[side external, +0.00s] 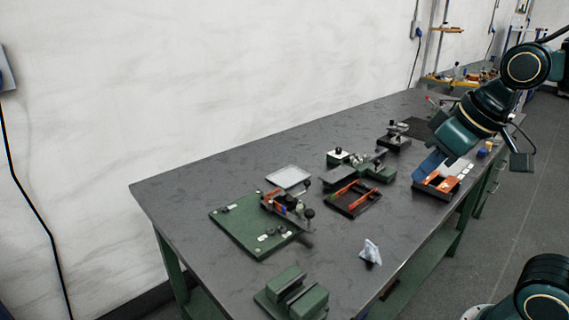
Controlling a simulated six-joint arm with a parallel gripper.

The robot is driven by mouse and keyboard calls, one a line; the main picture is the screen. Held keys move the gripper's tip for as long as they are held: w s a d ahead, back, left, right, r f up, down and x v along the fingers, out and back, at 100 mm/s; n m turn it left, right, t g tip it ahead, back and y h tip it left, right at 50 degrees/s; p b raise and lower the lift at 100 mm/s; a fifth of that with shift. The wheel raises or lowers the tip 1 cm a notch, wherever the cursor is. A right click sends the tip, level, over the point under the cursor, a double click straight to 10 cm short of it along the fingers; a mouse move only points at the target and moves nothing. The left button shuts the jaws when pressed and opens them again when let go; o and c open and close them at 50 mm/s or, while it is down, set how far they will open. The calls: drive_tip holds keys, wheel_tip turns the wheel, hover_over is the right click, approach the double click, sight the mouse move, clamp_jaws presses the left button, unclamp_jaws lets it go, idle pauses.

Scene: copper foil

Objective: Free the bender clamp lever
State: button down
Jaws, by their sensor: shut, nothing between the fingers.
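A green base plate (236,222) lies on the near left of the bench and carries a small metal device with black knobs (290,204); this may be the bender. A dark handle-like bar points to the lower right from it. A second green device (368,170) with a black knob stands further back. I cannot tell which part is the clamp lever at this size. My gripper (427,168) is at the right, tilted down, with blue parts close above a dark tray (440,194) of orange and white pieces. It is shut and empty; its fingertips are hard to make out.
A dark tray with orange-handled tools (352,198) lies mid-bench. A grey plate (288,177) lies behind the base plate. A green block fixture (292,296) and a small pale object (370,252) are near the front. The bench's (180,200) back left is clear.

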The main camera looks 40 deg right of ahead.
drive_tip(key=w+d+r, duration=0.1)
drive_tip(key=w+d, duration=0.1)
drive_tip(key=w, duration=0.9)
drive_tip(key=w+d, duration=0.3)
drive_tip(key=w, duration=0.8)
drive_tip(key=w+d+f, duration=0.3)
drive_tip(key=w+f, duration=0.3)
drive_tip(key=w, duration=0.2)
drive_tip(key=w+d+f+g, duration=0.1)
drive_tip(key=w+d+f, duration=0.3)
drive_tip(key=w, duration=0.5)
wheel_tip(320, 180, down, 2)
drive_tip(key=shift+m, duration=0.3)
drive_tip(key=shift+d+f, duration=0.1)
wheel_tip(320, 180, down, 11)
drive_tip(key=shift+s, duration=0.15)
